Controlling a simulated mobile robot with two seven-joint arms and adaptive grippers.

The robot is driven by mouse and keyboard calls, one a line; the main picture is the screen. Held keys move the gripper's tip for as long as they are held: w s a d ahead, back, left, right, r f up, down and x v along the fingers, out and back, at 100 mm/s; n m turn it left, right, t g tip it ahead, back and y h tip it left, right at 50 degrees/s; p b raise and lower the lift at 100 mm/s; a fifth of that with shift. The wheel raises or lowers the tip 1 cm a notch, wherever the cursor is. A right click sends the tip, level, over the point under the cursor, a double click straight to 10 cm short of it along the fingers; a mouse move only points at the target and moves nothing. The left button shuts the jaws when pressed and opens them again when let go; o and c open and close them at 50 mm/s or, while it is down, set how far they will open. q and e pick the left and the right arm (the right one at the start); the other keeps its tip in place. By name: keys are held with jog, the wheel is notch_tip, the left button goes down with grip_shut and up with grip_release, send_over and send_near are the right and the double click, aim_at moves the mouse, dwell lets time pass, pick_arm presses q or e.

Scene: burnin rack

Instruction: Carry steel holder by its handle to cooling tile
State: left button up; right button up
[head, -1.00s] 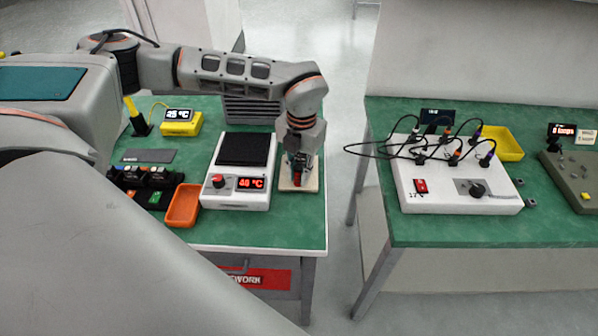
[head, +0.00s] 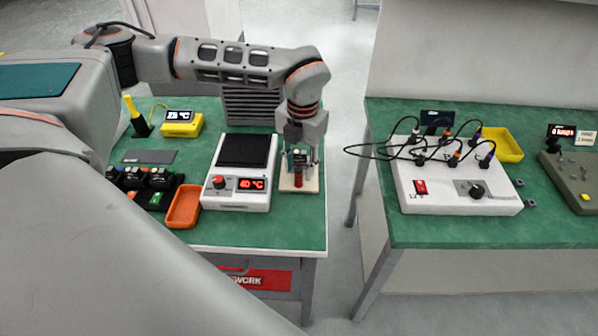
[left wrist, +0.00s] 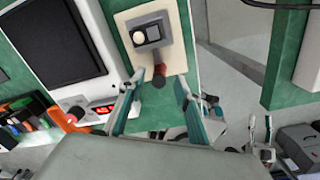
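The cream cooling tile (head: 312,186) lies at the right edge of the left green bench. The small grey steel holder (left wrist: 149,34) rests on the tile, with a round pale item and a dark square in its top. Its dark red handle (head: 298,178) points toward the bench's front; it also shows in the left wrist view (left wrist: 159,72). My left gripper (head: 300,164) is above the handle. In the left wrist view its fingers (left wrist: 158,98) are spread, one on each side of the handle and apart from it. Grey and teal parts, possibly my right gripper (left wrist: 259,130), show at lower right.
The white hotplate (head: 240,193) with a black top stands close left of the tile. An orange tray (head: 184,206) and a dark block rack (head: 150,183) are farther left. A floor gap separates the right bench, which bears a white box with cables (head: 440,199).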

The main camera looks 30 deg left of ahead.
pick_arm(q)
notch_tip(320, 180, up, 9)
jog(key=shift+d, duration=0.2)
jog(key=shift+s, duration=0.1)
dwell(0.5)
